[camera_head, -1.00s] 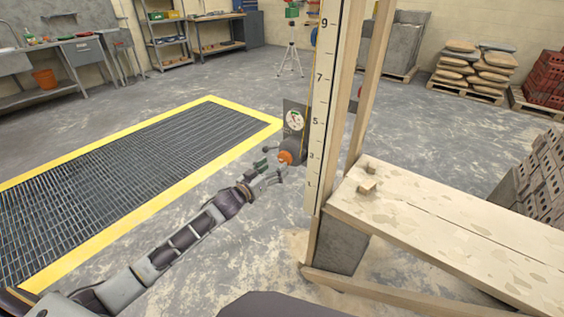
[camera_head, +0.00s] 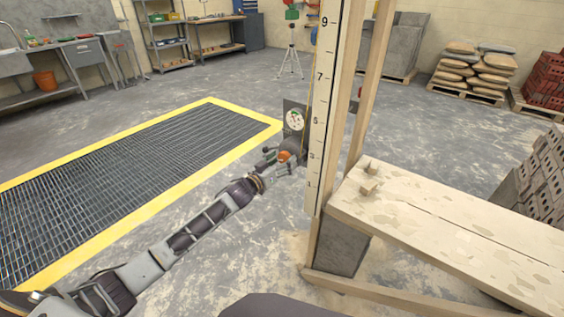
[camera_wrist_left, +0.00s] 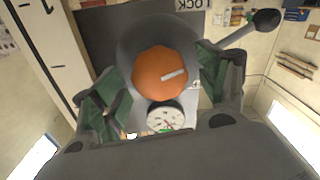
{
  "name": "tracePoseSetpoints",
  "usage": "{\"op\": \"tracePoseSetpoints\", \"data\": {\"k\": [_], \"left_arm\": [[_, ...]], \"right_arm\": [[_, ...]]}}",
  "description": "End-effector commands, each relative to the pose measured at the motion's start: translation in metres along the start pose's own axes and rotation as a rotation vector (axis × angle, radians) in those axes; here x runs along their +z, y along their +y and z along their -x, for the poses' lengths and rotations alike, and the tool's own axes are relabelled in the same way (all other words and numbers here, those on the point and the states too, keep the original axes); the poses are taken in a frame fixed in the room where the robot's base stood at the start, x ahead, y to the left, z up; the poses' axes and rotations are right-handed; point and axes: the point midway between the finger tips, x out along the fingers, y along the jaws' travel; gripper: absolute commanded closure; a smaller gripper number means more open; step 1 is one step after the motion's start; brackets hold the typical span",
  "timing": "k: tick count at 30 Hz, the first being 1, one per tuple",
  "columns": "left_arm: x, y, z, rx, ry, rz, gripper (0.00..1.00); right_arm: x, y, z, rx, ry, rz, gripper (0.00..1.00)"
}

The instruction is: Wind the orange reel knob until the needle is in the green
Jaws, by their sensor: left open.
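The orange reel knob (camera_head: 284,156) is on the dark reel beside the measuring post. In the left wrist view the round orange knob (camera_wrist_left: 160,75), with a pale bar mark, lies between the fingers of my left gripper (camera_wrist_left: 162,79). The fingers are open, one on each side, with no clear grip on it. My left gripper (camera_head: 281,160) partly hides the knob in the head view. A white dial (camera_head: 294,120) is above the knob; it also shows in the left wrist view (camera_wrist_left: 165,117), with a green patch at its edge. The needle's exact place is too small to tell. My right gripper is not in view.
A dark ball-ended lever (camera_wrist_left: 262,22) sticks out near the right finger. The numbered post (camera_head: 322,100) stands close to the right of the reel. A plank bench (camera_head: 450,235) is at the right. A yellow-edged floor grate (camera_head: 130,185) lies at the left.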

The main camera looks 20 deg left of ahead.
Motion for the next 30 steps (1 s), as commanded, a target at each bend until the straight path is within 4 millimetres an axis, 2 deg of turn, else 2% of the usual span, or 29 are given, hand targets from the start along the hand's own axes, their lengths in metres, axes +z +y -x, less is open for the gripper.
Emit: {"op": "tracePoseSetpoints", "data": {"k": [8,18,19,30], "left_arm": [[0.0000,0.0000,-0.0003,0.000,0.000,0.000,0.26],[0.0002,-0.0001,-0.0001,0.000,0.000,0.000,0.69],[0.0002,0.0000,-0.0001,0.000,0.000,0.000,0.71],[-0.0001,0.0000,0.0000,0.000,-0.001,-0.026,0.71]], "right_arm": [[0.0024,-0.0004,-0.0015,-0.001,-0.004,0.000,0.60],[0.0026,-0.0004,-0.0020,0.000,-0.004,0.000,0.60],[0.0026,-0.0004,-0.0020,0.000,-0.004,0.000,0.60],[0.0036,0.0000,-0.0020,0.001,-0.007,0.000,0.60]]}}
